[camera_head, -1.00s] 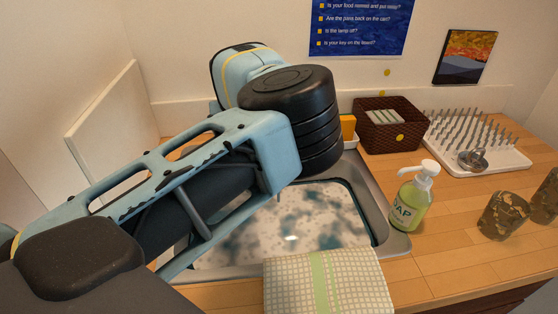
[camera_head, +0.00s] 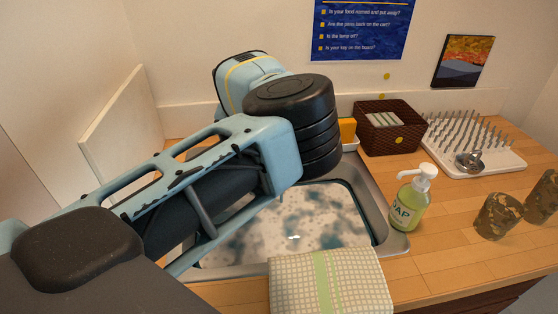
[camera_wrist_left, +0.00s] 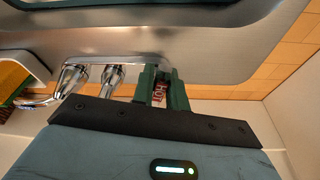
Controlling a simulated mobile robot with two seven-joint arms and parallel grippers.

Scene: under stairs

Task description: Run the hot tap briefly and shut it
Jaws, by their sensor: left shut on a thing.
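In the head view my left arm reaches over the sink (camera_head: 397,243) and hides the tap and the gripper. The basin surface (camera_head: 300,225) looks mottled white and blue-grey; I cannot tell whether water is running. My right gripper is not in view.
A checked cloth (camera_head: 300,280) hangs over the sink's front edge. A green soap bottle (camera_head: 410,205) stands right of it. A brown basket (camera_head: 375,140), a white spiked rack (camera_head: 505,160) and two patterned cups (camera_head: 497,216) stand on the wooden counter (camera_head: 450,240).

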